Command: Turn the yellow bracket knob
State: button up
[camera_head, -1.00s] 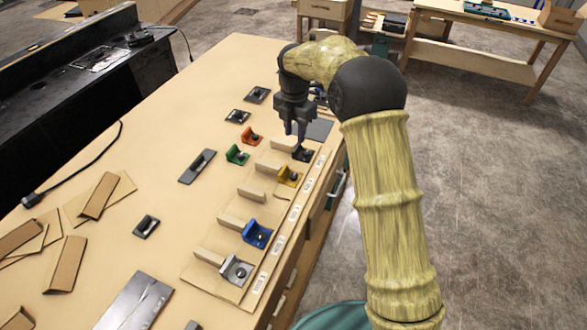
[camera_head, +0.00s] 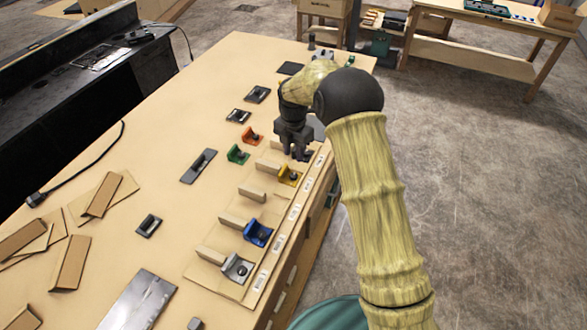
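The yellow bracket (camera_head: 288,174) stands on the wooden board at the table's right side, with a small dark knob (camera_head: 293,176) on it. My gripper (camera_head: 301,157) points down just behind the yellow bracket, over the place of a dark bracket that it now mostly hides. The fingers look apart, with nothing clearly between them. I cannot tell whether they touch anything there.
On the same board (camera_head: 228,284) stand a blue bracket (camera_head: 257,233) and a grey bracket (camera_head: 237,268) nearer the front, with wooden blocks beside them. Orange (camera_head: 251,134) and green (camera_head: 238,153) brackets stand to the left. Cardboard pieces lie at far left.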

aim_at(293, 175)
notch_tip(293, 175, down, 10)
jog(key=p, duration=0.2)
jog(key=shift+r+p, duration=0.2)
jog(key=shift+p, duration=0.2)
jog(key=shift+s+r, duration=0.1)
jog(key=shift+s, duration=0.05)
grip_shut()
